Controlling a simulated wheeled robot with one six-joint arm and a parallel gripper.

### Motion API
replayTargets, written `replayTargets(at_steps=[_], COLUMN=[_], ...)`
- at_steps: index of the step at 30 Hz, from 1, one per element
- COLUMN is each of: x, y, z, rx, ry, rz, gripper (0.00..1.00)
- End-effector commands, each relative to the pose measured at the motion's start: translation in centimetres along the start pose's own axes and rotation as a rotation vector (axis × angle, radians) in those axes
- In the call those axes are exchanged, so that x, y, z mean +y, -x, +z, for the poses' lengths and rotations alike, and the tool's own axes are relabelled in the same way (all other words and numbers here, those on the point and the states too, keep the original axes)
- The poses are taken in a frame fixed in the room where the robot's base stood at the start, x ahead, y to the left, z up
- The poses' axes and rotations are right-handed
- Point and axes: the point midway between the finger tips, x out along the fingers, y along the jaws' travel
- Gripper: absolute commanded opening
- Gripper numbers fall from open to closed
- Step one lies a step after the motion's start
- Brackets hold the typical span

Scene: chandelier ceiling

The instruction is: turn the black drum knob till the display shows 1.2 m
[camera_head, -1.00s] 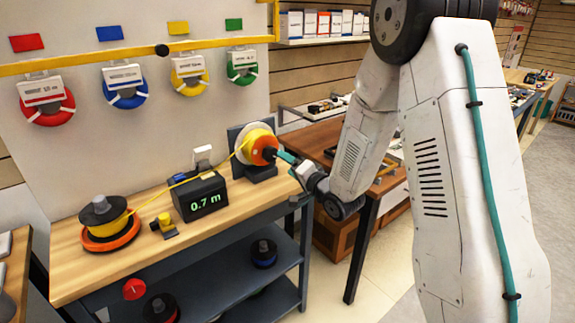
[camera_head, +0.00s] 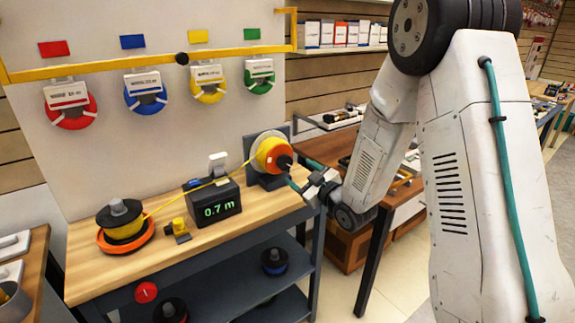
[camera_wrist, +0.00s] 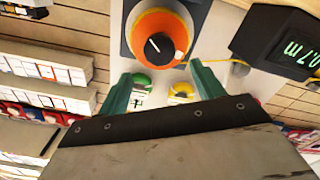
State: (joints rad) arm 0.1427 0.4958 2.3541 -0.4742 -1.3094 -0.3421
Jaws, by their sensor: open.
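The black knob (camera_head: 284,162) sits at the centre of the drum's orange face (camera_head: 267,150). In the wrist view the knob (camera_wrist: 158,45) has a white line on it and lies beyond my fingertips. My gripper (camera_head: 293,183) is open and empty, just below and right of the knob in the head view. Its two green fingers stand apart in the wrist view (camera_wrist: 160,80), with the knob ahead between their lines and not touched there. The black display box (camera_head: 212,205) reads 0.7 m in green. Yellow line runs from the drum over the box to a yellow spool (camera_head: 124,222).
The drum stands on a wooden bench (camera_head: 165,258). A small yellow clamp (camera_head: 178,230) is left of the display. Coloured spools hang on the panel behind, under a yellow rail (camera_head: 100,67). A second table (camera_head: 335,150) is behind my arm.

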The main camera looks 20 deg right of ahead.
Motion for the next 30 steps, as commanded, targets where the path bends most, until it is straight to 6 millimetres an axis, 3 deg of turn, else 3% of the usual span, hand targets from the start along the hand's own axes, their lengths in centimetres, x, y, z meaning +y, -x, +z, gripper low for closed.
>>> replayTargets(at_steps=[15,26,30], x=[-0.1,0.0,0.0], y=[-6.9,-7.7,-7.7], z=[0.0,0.0,0.0], rx=[0.0,0.001,0.0], ry=[0.007,0.006,0.006], rz=[-0.001,0.0,0.0], gripper=[0.67,0.67,0.34])
